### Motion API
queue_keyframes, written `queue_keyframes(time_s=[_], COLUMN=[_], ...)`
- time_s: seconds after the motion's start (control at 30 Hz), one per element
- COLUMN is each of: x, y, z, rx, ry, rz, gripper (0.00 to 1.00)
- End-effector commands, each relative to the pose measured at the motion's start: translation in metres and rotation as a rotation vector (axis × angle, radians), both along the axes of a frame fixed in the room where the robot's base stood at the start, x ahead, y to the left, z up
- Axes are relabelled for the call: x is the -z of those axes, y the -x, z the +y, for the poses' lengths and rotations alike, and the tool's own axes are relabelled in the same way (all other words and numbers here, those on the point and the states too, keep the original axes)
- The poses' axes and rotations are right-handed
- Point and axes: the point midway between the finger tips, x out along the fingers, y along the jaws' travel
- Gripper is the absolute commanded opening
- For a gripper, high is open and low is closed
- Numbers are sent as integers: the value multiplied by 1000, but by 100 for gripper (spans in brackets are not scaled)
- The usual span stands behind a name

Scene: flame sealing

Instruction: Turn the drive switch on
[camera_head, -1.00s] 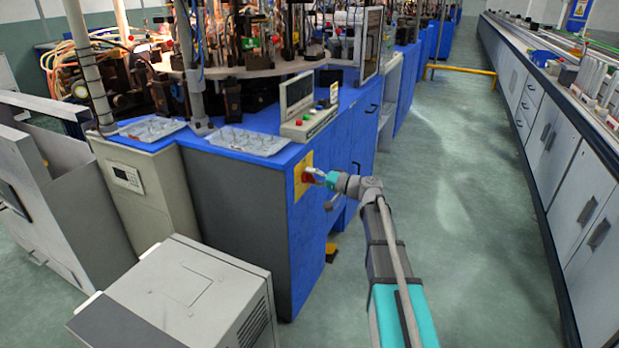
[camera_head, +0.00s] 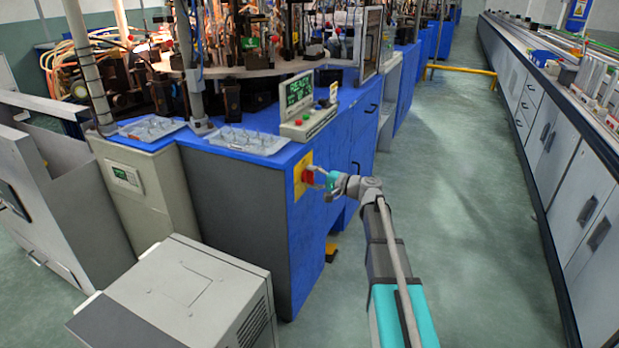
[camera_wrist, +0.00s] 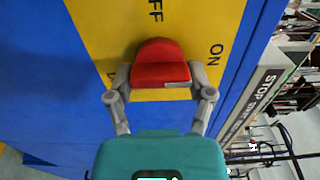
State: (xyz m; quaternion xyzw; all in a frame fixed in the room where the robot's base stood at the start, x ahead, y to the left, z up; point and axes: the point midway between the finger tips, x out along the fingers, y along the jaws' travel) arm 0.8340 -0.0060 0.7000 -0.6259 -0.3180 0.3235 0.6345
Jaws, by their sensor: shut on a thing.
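The drive switch is a red knob (camera_wrist: 160,62) on a yellow plate (camera_wrist: 106,32) marked OFF and ON. In the wrist view OFF is above the knob and ON is to its right. In the head view the red knob (camera_head: 308,177) shows on the yellow plate (camera_head: 299,168), on the front of the blue machine cabinet. My gripper (camera_wrist: 161,88) is shut on the knob, one finger on each side of it. It also shows in the head view (camera_head: 320,178). The knob's pointer is not clear.
A small screen (camera_head: 299,92) on the cabinet top is lit with green text, and a small panel display (camera_head: 127,175) is lit too. A grey box (camera_head: 185,295) stands at the front left. The aisle floor (camera_head: 455,190) on the right is clear.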

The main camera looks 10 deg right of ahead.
Motion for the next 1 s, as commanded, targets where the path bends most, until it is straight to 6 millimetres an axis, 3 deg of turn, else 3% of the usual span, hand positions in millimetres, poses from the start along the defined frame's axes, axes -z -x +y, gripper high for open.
queue_keyframes(time_s=[0.1, 0.13, 0.27, 0.77, 1.0], x=[1, 1, 1, 0, 0], y=[0, 0, 0, 1, 9], z=[-4, -4, -3, -1, -13], rx=[9, 9, 6, 1, 2], ry=[3, 3, 2, 1, 1], rz=[2, 2, 1, -1, -1], gripper=[21, 74, 98, 100, 100])
